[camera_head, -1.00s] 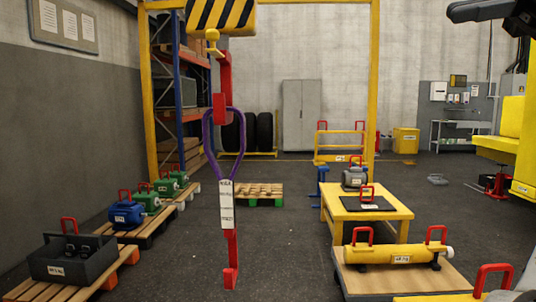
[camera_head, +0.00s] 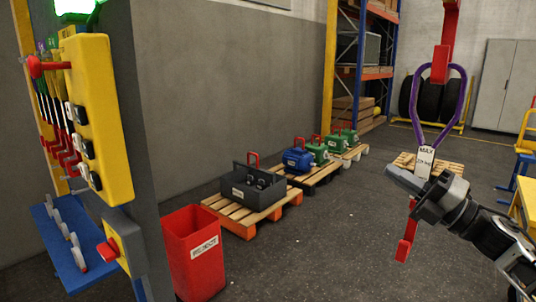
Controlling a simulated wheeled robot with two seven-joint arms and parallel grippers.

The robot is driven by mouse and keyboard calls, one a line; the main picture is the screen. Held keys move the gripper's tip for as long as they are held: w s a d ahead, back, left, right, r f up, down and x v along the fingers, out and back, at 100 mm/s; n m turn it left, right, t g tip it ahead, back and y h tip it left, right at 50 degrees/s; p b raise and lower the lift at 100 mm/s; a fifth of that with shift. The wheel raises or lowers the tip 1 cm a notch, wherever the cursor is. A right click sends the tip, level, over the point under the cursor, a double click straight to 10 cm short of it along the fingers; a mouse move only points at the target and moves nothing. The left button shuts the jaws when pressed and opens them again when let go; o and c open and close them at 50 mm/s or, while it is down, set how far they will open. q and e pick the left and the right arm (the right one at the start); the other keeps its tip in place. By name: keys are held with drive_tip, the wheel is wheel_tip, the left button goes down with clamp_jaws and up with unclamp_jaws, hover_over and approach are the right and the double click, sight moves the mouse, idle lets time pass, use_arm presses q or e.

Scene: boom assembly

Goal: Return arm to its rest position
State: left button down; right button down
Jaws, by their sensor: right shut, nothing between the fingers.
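My right arm comes in from the right edge, and its dark grey gripper (camera_head: 396,176) points left and slightly up. The gripper is shut and empty. It is in front of the hanging purple sling (camera_head: 466,100) and its white "MAX" tag, and hides part of the tag's lower end. I cannot tell whether they touch. The sling hangs from a red hook (camera_head: 443,58), and a lower red hook (camera_head: 405,250) hangs below the gripper. My left gripper is not in view.
A grey post with a yellow button panel (camera_head: 98,110) stands close at the left, with a red bin (camera_head: 194,255) beside it. Pallets hold a grey tray (camera_head: 240,193), a blue motor (camera_head: 297,158) and green motors. The floor between bin and hook is clear.

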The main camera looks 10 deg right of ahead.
drive_tip(key=s+a+f+m+h, duration=0.2)
drive_tip(key=a+f+m+h, duration=0.1)
drive_tip(key=f+m, duration=0.4)
drive_tip(key=s+a+f+m+h, duration=0.1)
drive_tip(key=a+f+m+h, duration=0.3)
drive_tip(key=f, duration=0.6)
drive_tip(key=s+a+f+m+h, duration=0.1)
drive_tip(key=s+f+m+h, duration=0.15)
drive_tip(key=f+m, duration=0.5)
drive_tip(key=s+a+f+m+g+h, duration=0.1)
drive_tip(key=s+a+f+m+g, duration=0.2)
drive_tip(key=s+a+f, duration=0.3)
drive_tip(key=s+a+f+m+g+h, duration=0.1)
drive_tip(key=s+a+f+m+g, duration=0.2)
drive_tip(key=s+a+f+m, duration=0.3)
drive_tip(key=s+f, duration=0.4)
drive_tip(key=shift+s+g, duration=0.3)
drive_tip(key=shift+g, duration=0.1)
